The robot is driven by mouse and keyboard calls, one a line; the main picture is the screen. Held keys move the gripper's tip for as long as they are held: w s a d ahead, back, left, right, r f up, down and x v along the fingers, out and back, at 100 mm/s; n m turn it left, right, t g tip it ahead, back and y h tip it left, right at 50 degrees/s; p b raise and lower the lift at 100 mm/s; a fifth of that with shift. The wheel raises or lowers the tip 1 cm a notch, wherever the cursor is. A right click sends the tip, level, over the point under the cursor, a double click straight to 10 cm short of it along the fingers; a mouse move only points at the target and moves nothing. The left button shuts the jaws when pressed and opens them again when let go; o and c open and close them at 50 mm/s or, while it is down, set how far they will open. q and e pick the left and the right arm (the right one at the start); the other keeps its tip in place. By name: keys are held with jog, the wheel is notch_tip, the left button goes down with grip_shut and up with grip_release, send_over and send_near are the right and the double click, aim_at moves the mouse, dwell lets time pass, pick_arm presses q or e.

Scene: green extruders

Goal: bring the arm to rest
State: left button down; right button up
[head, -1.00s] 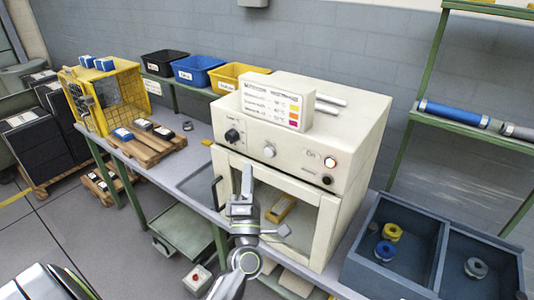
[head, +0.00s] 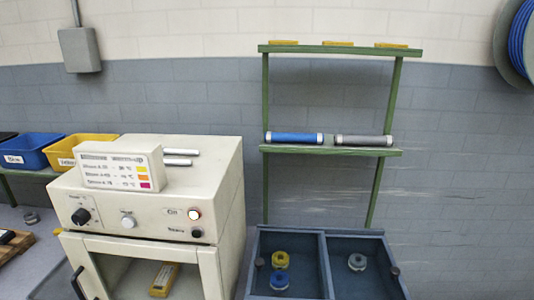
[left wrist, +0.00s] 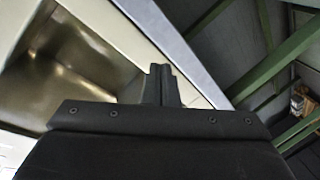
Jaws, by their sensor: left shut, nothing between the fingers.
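My left gripper (left wrist: 161,85) shows in the left wrist view, its dark fingers together with nothing between them. Beyond the fingertips are a pale cream edge and a grey strip, with an open cream-walled space at the left. I cannot tell how far the fingers are from these surfaces. Neither arm shows in the head view now, and my right gripper is in no view.
The cream oven (head: 150,225) stands at the left in the head view, a yellow block (head: 164,279) inside. A divided blue-grey bin (head: 325,238) holds several spools. Behind it is a green shelf (head: 330,151) with two rolls. Green bars (left wrist: 290,55) cross the wrist view's right.

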pick_arm(q)
jog(key=s+f+m+g+h+b, duration=0.1)
jog(key=s+f+m+g, duration=0.25)
jog(key=s+f, duration=0.6)
jog(key=s+f+m+g, duration=0.2)
jog(key=s+f+g, duration=0.2)
jog(key=s+f, duration=0.55)
jog(key=s+f+m+g, duration=0.2)
jog(key=s+f, duration=0.4)
jog(key=s, duration=0.5)
jog(key=s+a+f+m+g+b, duration=0.1)
jog(key=s+f+g, duration=0.4)
jog(key=s, duration=0.6)
notch_tip(320, 180, down, 2)
jog(key=shift+a+f+m, duration=0.2)
jog(key=shift+f+m, duration=0.05)
jog(key=shift+m, duration=0.4)
